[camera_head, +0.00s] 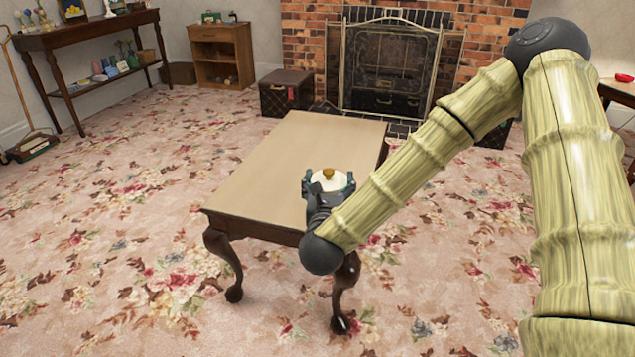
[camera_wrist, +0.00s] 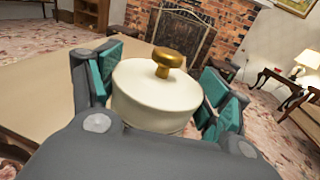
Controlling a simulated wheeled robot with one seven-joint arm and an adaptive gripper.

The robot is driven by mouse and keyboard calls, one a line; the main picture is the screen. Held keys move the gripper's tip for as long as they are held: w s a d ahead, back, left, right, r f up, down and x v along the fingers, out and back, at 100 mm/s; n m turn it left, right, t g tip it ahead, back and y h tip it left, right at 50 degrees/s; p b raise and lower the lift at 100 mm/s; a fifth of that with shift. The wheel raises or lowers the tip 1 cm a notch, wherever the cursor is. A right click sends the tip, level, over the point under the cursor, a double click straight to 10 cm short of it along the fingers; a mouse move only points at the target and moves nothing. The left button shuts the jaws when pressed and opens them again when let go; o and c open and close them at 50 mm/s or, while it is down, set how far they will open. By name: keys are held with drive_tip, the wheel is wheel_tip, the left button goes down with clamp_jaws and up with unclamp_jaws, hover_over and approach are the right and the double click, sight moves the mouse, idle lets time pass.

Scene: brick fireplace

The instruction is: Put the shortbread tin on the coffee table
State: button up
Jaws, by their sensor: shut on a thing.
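A round cream tin with a brass knob on its lid, apparently the shortbread tin (camera_head: 326,183), is between the fingers of my gripper (camera_head: 329,182). In the wrist view the tin (camera_wrist: 155,95) is upright, with the teal finger pads of my gripper (camera_wrist: 158,90) on its left and right sides. My gripper is shut on it. The coffee table (camera_head: 290,150) has a bare tan top and dark curved legs. In the head view the tin overlaps the table's near right part. The tin's underside is hidden, so I cannot tell whether it touches the top.
The tabletop's left and far parts are clear. A brick fireplace with a metal screen (camera_head: 388,65) stands behind, with a dark trunk (camera_head: 287,92) beside it. A small wooden cabinet (camera_head: 220,55) and a console table with ornaments (camera_head: 85,35) stand at the back left. Flowered carpet surrounds the table.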

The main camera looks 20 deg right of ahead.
drive_tip(key=w+f+b, duration=0.3)
drive_tip(key=w+f, duration=0.1)
drive_tip(key=w, duration=0.4)
drive_tip(key=shift+a+b, duration=0.2)
drive_tip(key=shift+b, duration=0.15)
drive_tip(key=shift+f, duration=0.15)
drive_tip(key=shift+f, duration=0.15)
drive_tip(key=o, duration=1.5)
drive_tip(key=shift+s, duration=0.1)
drive_tip(key=shift+c, duration=0.2)
drive_tip(key=p+v, duration=0.3)
drive_tip(key=v, duration=0.9)
